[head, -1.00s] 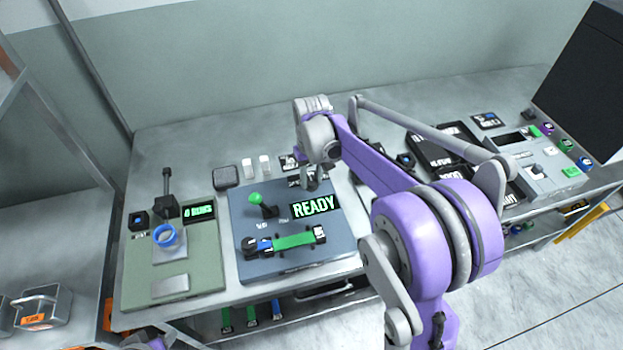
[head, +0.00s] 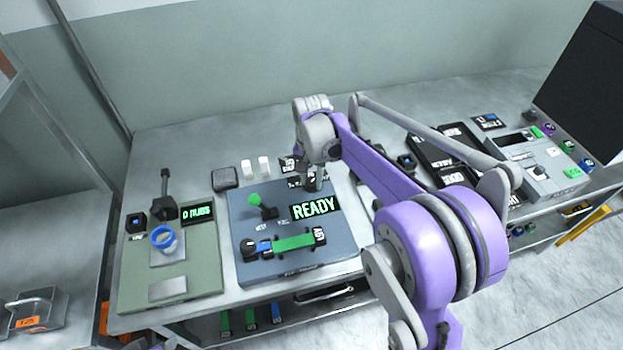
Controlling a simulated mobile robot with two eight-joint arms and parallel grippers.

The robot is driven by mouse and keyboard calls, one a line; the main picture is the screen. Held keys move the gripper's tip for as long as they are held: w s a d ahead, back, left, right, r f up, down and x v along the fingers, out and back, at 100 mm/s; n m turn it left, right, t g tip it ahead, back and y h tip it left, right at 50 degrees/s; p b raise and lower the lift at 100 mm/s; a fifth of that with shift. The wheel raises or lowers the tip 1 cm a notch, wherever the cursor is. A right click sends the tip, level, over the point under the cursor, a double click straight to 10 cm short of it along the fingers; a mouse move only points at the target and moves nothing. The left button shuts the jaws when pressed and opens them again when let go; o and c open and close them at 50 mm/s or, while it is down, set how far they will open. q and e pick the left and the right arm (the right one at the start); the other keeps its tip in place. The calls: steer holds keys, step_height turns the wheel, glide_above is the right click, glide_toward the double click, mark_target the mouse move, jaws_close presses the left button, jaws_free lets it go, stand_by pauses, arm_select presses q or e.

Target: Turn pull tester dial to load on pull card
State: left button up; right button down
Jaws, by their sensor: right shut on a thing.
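The pull tester (head: 350,238) is a blue-grey box on the bench. Its display (head: 315,206) reads READY in green. A green-knobbed lever (head: 256,202) stands left of the display, and a green strap with a blue end (head: 293,243) lies across the front between dark clamps. My right gripper (head: 312,186) points down at the tester's back edge, just above the display. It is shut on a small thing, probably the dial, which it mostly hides. Dark cards with white print (head: 290,163) are behind it; their text is too small to read.
Left is a green panel (head: 200,272) with a lever, blue ring and small display. Two white blocks (head: 256,168) and a grey box (head: 225,178) stand behind. Dark trays (head: 450,145) and a machine with coloured buttons (head: 550,172) are at right. Coloured straps hang below the bench.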

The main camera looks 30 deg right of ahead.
mark_target(312, 183)
stand_by(0.3)
steer(key=shift+c, duration=2.4)
jaws_free()
step_height(312, 183, up, 11)
steer(key=shift+p, duration=0.3)
steer(key=shift+f, duration=0.15)
